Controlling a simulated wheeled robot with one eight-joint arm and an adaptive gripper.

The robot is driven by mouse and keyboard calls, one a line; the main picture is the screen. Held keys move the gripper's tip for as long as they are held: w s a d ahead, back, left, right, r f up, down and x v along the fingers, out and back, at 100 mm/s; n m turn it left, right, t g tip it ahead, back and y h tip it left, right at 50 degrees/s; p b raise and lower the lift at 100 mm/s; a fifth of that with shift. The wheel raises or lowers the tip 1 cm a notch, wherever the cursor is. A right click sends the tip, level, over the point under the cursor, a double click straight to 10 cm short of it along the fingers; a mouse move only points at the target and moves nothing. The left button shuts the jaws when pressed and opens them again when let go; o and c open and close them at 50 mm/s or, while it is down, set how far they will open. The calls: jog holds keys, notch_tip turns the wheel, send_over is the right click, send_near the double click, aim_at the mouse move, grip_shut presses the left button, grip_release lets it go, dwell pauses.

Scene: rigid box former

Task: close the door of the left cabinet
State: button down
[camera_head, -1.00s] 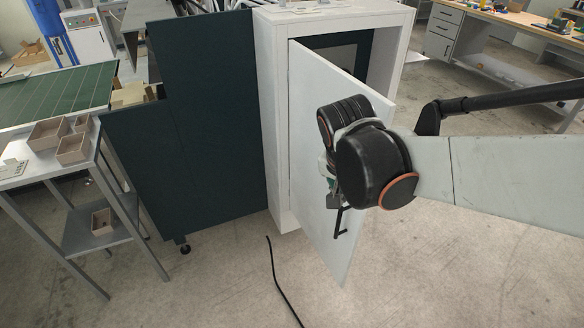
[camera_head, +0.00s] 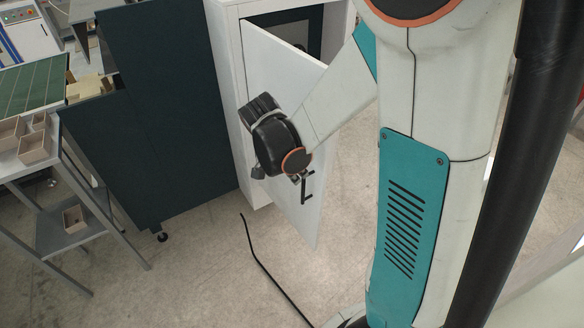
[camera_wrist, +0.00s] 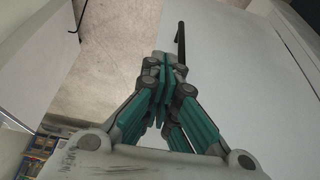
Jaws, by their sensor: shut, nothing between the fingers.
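The left cabinet (camera_head: 226,95) is white, and its pale grey door (camera_head: 285,62) stands ajar, with the dark interior showing past its top right. The door carries a black bar handle (camera_head: 305,190), which also shows in the wrist view (camera_wrist: 181,40). My gripper (camera_wrist: 163,68) is shut and empty in front of the door's outer face, with its tips close to the handle. I cannot tell whether they touch the door. In the head view my black wrist covers most of the gripper and part of the door.
A dark green panel (camera_head: 170,100) stands left of the cabinet. A grey stand (camera_head: 85,185) with small boxes is further left. A black cable (camera_head: 262,262) lies on the floor before the cabinet. Bare floor (camera_head: 200,270) is around it.

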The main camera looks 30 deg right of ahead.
aim_at(314, 175)
jog(key=d+f+b, duration=0.2)
jog(key=d+f, duration=0.2)
jog(key=d, duration=0.1)
jog(key=shift+w+d+f+b, duration=0.25)
jog(key=shift+d+b, duration=0.05)
jog(key=shift+d, duration=0.1)
jog(key=shift+d, duration=0.1)
